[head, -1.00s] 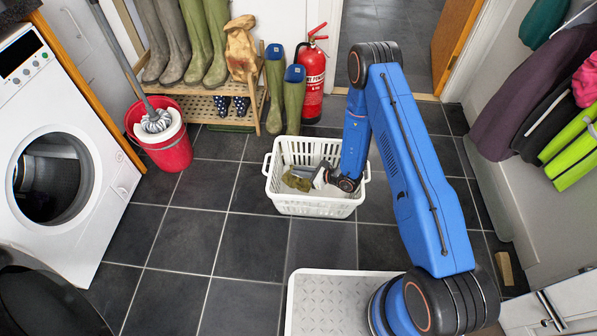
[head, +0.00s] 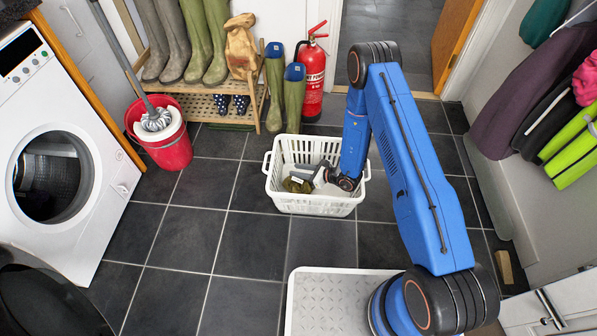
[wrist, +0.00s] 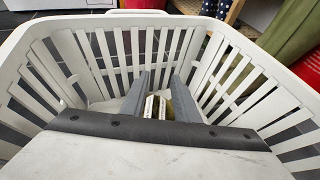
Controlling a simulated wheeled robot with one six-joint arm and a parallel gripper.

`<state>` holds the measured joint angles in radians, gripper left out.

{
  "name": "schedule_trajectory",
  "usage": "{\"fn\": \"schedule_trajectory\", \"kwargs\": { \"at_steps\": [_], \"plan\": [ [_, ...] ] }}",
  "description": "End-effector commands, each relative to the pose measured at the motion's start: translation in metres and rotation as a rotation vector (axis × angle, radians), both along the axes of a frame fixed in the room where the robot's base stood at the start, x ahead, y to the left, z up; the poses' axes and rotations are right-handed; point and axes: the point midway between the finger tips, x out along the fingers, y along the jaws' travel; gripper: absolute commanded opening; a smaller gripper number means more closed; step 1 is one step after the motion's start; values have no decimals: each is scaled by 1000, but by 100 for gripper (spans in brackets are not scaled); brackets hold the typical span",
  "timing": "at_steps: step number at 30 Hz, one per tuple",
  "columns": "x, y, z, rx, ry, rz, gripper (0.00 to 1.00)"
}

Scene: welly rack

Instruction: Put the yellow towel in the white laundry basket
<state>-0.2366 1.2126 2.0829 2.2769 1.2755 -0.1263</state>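The white laundry basket (head: 312,207) stands upright on the tiled floor in the middle of the head view. It also fills most of the wrist view (wrist: 262,105). My gripper (head: 308,180) reaches down inside it. In the wrist view, the two grey fingers (wrist: 160,98) stand apart, with a gap between them. The yellow towel, which looks olive, (head: 296,186) lies low in the basket at the fingertips, partly hidden by my gripper. A small olive patch of it (wrist: 170,110) shows between the fingers in the wrist view.
A red bucket with a mop (head: 165,140) stands left, beside the washing machine (head: 55,175). A shoe rack (head: 205,105), green wellies (head: 294,97) and a fire extinguisher (head: 312,80) stand behind the basket. Coats hang at the right. Floor left of the basket is clear.

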Motion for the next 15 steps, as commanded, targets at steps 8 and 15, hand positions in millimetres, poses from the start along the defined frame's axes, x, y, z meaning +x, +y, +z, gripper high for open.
{"fn": "schedule_trajectory", "kwargs": {
  "at_steps": [8, 15],
  "plan": [
    [-13, -31, 22, 0, 1, -4, 28],
    [-30, -71, 40, 0, 0, -4, 28]
  ]
}}
